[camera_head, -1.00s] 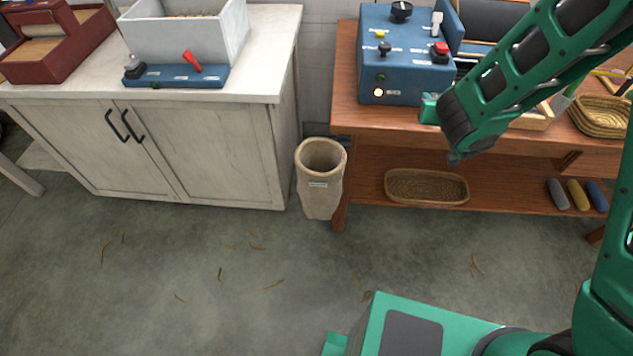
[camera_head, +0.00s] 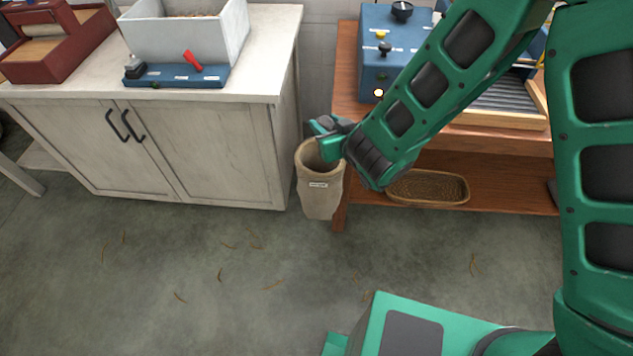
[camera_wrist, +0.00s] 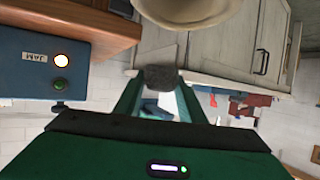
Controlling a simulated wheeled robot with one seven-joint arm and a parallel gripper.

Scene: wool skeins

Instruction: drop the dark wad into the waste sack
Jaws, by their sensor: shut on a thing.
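The waste sack (camera_head: 319,192) is a tan, open-topped bag with a small label, standing on the floor between the white cabinet and the wooden bench. My gripper (camera_head: 322,137) is at the sack's mouth in the head view, over its rim. In the wrist view my gripper (camera_wrist: 160,82) is shut on the dark wad (camera_wrist: 160,76), a small dark grey lump between the fingertips. The sack's pale round rim (camera_wrist: 190,22) shows just beyond the wad, apart from it in the picture. In the head view I cannot make out the wad.
The white cabinet (camera_head: 190,150) stands left of the sack. The wooden bench (camera_head: 480,137) stands right, with a blue machine box (camera_head: 375,65) on top and a wicker basket (camera_head: 428,187) on its lower shelf. The floor in front is clear except for scattered strands.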

